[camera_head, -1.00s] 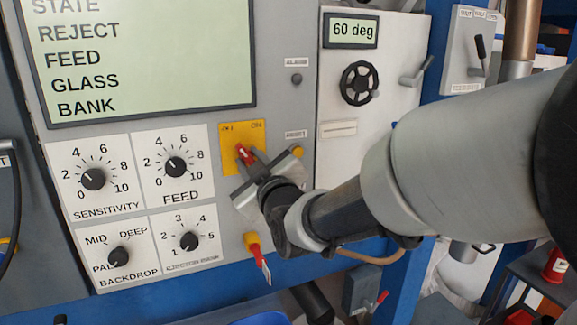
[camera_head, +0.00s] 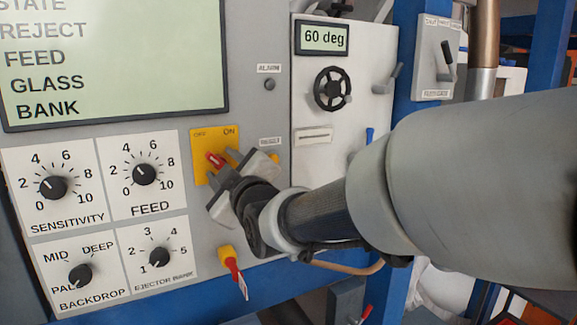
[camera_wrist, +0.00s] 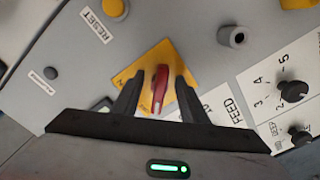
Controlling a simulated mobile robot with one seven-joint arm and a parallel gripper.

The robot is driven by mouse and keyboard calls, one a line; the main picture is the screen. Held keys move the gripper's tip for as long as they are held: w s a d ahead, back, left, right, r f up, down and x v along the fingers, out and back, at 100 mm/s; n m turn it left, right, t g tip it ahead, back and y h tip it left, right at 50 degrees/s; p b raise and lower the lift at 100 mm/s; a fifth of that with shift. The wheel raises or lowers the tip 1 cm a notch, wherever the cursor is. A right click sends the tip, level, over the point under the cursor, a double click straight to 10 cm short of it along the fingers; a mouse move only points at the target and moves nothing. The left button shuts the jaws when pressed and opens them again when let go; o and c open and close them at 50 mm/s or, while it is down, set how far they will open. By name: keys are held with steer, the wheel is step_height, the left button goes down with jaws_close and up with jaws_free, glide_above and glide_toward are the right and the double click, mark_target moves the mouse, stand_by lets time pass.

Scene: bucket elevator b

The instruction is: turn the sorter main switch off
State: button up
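The sorter main switch is a red handle (camera_head: 215,160) on a yellow plate (camera_head: 201,141) marked OFF at left and ON at right. In the head view the handle slants up and to the left, toward the OFF side. My gripper (camera_head: 224,167) is at the plate from the lower right, covering its lower part. In the wrist view the red handle (camera_wrist: 161,88) stands between the two fingers of my gripper (camera_wrist: 157,88). A gap shows on each side, so the gripper is open around it.
The FEED knob (camera_head: 144,174) and SENSITIVITY knob (camera_head: 53,187) lie left of the switch. A red-handled yellow part (camera_head: 231,265) hangs below. A black handwheel (camera_head: 332,89) is up to the right. The yellow RESET button (camera_wrist: 115,7) shows in the wrist view.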

steer(key=b+v, duration=0.1)
steer(key=v, duration=1.6)
steer(key=shift+s, duration=0.2)
